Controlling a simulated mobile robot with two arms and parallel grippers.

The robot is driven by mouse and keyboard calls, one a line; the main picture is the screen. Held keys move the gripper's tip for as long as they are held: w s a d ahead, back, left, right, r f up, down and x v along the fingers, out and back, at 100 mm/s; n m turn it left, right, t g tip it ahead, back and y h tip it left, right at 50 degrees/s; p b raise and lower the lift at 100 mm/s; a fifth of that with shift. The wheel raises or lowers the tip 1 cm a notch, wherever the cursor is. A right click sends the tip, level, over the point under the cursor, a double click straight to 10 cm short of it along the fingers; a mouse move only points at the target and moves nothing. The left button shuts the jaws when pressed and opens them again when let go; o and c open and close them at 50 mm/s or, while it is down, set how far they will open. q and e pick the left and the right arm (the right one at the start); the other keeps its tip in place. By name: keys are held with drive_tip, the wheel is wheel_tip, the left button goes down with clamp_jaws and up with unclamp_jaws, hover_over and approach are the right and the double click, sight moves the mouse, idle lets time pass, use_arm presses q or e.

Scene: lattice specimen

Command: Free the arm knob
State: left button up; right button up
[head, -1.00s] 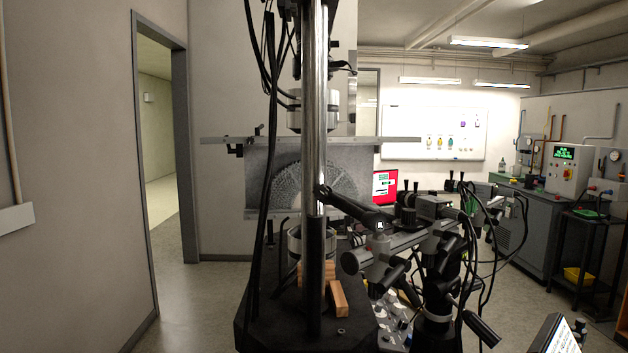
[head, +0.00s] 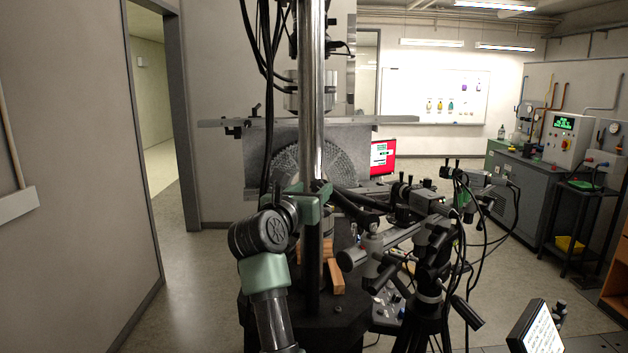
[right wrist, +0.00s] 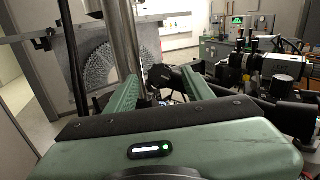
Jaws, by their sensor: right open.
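A jointed black-and-grey arm (head: 358,207) runs from beside the steel column (head: 311,90) to a camera stand (head: 432,270). A black knob-like end (right wrist: 160,74) of this arm shows in the right wrist view, ahead of and roughly between my fingertips; I cannot tell if they touch it. My right gripper (head: 318,190) is open at the column, near that end of the arm. Its two green fingers also show in the right wrist view (right wrist: 160,80), spread apart with nothing clearly held. In the head view my gripper and the column partly hide the knob. My left gripper is not in view.
A grey specimen panel with a fan-shaped lattice (head: 340,150) stands behind the column. Wooden blocks (head: 336,276) lie on the dark machine base. Cables hang left of the column and around the stand. Open floor (head: 195,290) lies to the left.

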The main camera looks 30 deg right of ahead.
drive_tip(key=shift+x, duration=1)
drive_tip(key=shift+a, duration=0.1)
clamp_jaws()
drive_tip(key=shift+p, duration=0.35)
